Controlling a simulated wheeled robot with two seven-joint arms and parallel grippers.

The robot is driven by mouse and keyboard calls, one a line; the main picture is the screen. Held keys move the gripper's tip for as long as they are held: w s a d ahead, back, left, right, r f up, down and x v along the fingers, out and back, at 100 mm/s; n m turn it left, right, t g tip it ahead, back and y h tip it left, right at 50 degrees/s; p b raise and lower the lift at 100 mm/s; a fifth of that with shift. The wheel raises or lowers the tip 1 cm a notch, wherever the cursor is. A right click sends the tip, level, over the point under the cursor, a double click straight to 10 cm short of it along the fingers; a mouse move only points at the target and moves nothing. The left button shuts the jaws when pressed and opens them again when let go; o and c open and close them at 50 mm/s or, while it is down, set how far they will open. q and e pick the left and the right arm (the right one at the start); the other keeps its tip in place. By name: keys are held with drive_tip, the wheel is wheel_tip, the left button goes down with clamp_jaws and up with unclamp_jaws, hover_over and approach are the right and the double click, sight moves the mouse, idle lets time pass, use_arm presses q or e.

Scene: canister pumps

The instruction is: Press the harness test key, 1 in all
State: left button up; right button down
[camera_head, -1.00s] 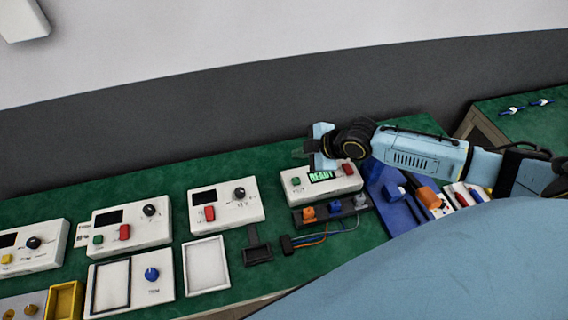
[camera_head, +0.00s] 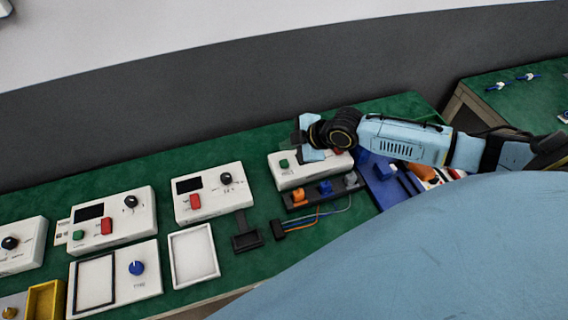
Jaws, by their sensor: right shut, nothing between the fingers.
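The harness tester is a white box (camera_head: 296,181) on the green bench, with a green key (camera_head: 284,163) at its left and a red key (camera_head: 338,151) partly hidden at its right. Key lettering is too small to read. My right gripper (camera_head: 300,149) is shut and empty, over the box's back and middle, right of and behind the green key. It hides the display. Contact with the box cannot be told. In front, a dark rail (camera_head: 312,198) holds orange, blue and grey connectors; a black plug (camera_head: 279,229) with coloured wires lies beside it. My left gripper is not in view.
Other white control boxes (camera_head: 207,205) stand to the left, with white trays (camera_head: 194,255) and a yellow tray (camera_head: 45,299) before them. A blue holder (camera_head: 385,187) is close at the right, under my right arm. A second bench (camera_head: 515,100) is at the far right.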

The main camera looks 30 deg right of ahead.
sight(288, 163)
wheel_tip(288, 163, down, 4)
drive_tip(key=shift+r+b, duration=0.2)
drive_tip(key=shift+b, duration=0.9)
drive_tip(key=shift+f, duration=0.25)
use_arm(q)
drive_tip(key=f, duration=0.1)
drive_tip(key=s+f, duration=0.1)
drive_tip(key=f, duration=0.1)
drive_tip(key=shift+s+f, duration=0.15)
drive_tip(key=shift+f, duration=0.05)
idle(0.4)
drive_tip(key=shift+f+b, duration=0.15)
drive_tip(key=shift+b, duration=0.15)
use_arm(e)
drive_tip(key=shift+f, duration=0.4)
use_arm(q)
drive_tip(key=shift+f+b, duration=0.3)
use_arm(e)
drive_tip(key=shift+f, duration=0.45)
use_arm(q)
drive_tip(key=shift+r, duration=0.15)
use_arm(e)
drive_tip(key=shift+r, duration=0.1)
use_arm(q)
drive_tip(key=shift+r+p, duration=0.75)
drive_tip(key=shift+p, duration=0.15)
use_arm(e)
drive_tip(key=shift+r, duration=0.8)
